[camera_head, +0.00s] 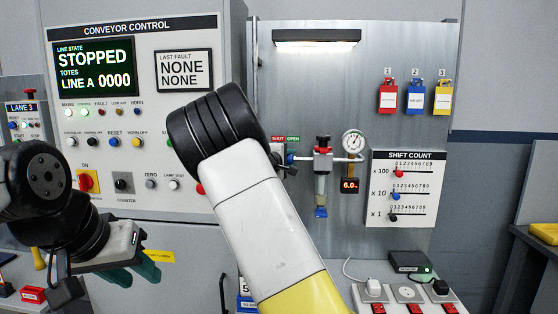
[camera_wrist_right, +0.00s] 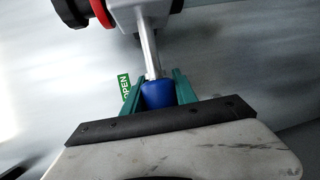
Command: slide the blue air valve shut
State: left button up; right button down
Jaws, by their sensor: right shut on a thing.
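The blue air valve's knob (camera_wrist_right: 158,94) sits on the end of a metal rod (camera_wrist_right: 149,45) in the right wrist view. My right gripper (camera_wrist_right: 160,90) is shut on it, with a green finger on each side. A green OPEN label (camera_wrist_right: 126,87) shows just left of the knob. In the head view the red SHUT label (camera_head: 278,139) and green OPEN label (camera_head: 293,139) show above the valve; my right arm hides most of the valve and gripper there. My left gripper (camera_head: 136,271) is open and empty at lower left, in front of the conveyor cabinet.
A regulator (camera_head: 322,165) and a pressure gauge (camera_head: 353,143) with a 6.0 display stand right of the valve. The shift count panel (camera_head: 403,188) and several padlocks (camera_head: 415,97) are further right. The conveyor control panel (camera_head: 130,110) is on the left. Sockets (camera_head: 405,294) are below.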

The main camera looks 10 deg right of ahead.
jog(key=shift+w+a, duration=0.25)
jog(key=shift+a, duration=0.6)
jog(key=shift+w+a, duration=0.25)
jog(key=shift+a, duration=0.55)
jog(key=c, duration=1)
grip_release()
jog(key=shift+a, duration=0.1)
jog(key=shift+o, duration=0.2)
jog(key=v, duration=0.7)
jog(key=shift+s+a, duration=0.15)
jog(key=shift+s, duration=0.2)
jog(key=shift+r, duration=0.1)
